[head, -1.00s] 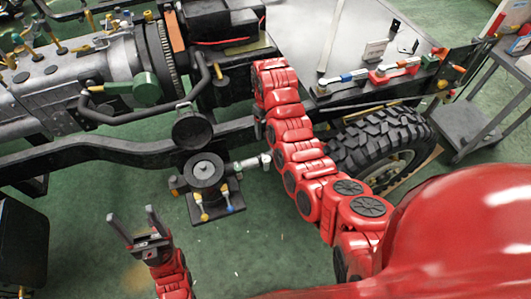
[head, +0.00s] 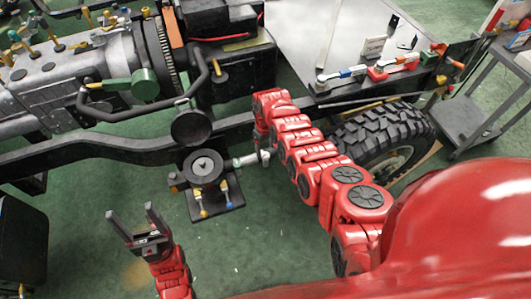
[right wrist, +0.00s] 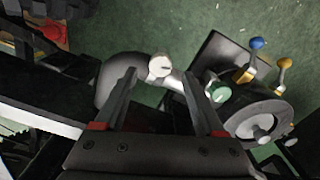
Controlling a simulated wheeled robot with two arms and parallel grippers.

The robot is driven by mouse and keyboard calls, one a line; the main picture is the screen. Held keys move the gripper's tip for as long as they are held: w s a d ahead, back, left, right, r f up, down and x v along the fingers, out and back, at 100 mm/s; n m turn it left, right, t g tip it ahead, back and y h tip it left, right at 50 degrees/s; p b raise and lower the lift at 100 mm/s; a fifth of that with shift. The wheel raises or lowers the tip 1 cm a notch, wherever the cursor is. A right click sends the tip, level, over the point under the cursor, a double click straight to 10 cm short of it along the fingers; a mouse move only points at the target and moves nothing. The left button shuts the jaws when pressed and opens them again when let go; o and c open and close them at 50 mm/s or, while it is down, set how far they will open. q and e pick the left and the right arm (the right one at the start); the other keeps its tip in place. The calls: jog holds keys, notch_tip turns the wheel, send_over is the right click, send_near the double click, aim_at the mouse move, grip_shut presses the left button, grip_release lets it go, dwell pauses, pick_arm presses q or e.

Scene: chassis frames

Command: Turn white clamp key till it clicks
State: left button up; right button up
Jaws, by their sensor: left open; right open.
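In the head view the key (head: 265,155) is a small pale end right of the round grey mount (head: 204,168), just below the end of my right arm. My right fingers are hard to make out there. My left gripper (head: 131,214) is open and empty at lower left, apart from the mount.
The dark chassis rail (head: 90,154) runs behind the mount. A knobbly tyre (head: 385,140) stands to the right. Green floor is free in front of the mount.

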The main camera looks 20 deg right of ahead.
aim_at(265, 154)
jog(key=shift+f+b, duration=1.25)
jog(key=shift+f, duration=0.65)
jog(key=shift+r, duration=0.1)
grip_shut()
